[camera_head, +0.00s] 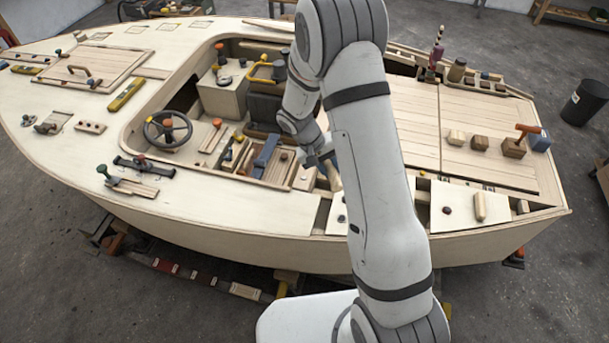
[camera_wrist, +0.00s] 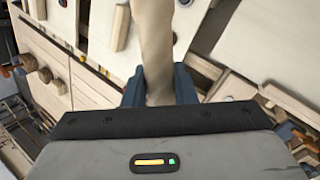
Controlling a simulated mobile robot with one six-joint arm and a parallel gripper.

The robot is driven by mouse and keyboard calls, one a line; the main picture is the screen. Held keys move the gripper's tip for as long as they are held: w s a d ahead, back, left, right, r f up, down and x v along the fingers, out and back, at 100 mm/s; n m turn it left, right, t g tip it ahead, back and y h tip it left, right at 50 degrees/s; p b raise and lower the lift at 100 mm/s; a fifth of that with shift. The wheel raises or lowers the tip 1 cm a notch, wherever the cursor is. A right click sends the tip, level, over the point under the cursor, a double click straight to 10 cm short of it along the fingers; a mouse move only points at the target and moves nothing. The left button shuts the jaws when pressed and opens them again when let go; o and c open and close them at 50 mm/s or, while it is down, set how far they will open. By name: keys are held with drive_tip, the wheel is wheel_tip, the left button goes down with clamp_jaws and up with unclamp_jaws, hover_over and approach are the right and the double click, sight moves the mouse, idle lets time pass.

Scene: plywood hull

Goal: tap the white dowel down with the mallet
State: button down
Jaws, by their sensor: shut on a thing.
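My gripper (camera_wrist: 160,88) is shut on a pale wooden, handle-like piece that looks like the mallet's handle (camera_wrist: 154,40). It runs up out of the top of the wrist view, so no mallet head shows there. In the head view my gripper (camera_head: 322,158) is over the cockpit's near edge, mostly behind my arm. A bit of the held piece (camera_head: 333,179) shows below it. I cannot make out the white dowel for sure. A pale wooden cylinder (camera_head: 480,207) lies on a near-right deck panel; it also shows in the wrist view (camera_wrist: 121,28).
The plywood hull (camera_head: 230,206) fills the scene. Brown blocks and an orange-handled tool (camera_head: 527,128) stand on the right deck. The steering wheel (camera_head: 168,130) and a seat (camera_head: 267,108) are left of my arm. Loose tools lie on the left deck. Much of the right deck's planking (camera_head: 415,115) is clear.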

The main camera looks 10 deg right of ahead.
drive_tip(key=s+a+r+n+b, duration=0.1)
drive_tip(key=a+n+b, duration=0.1)
drive_tip(key=a, duration=0.3)
drive_tip(key=shift+t, duration=0.3)
wheel_tip(320, 180, down, 5)
drive_tip(key=shift+d+f+b, duration=0.1)
drive_tip(key=shift+d+b, duration=0.05)
drive_tip(key=shift+b, duration=1.25)
wheel_tip(320, 180, down, 4)
drive_tip(key=b, duration=0.4)
drive_tip(key=shift+f, duration=0.15)
wheel_tip(320, 180, up, 5)
drive_tip(key=shift+f+p, duration=0.2)
drive_tip(key=shift+p, duration=0.75)
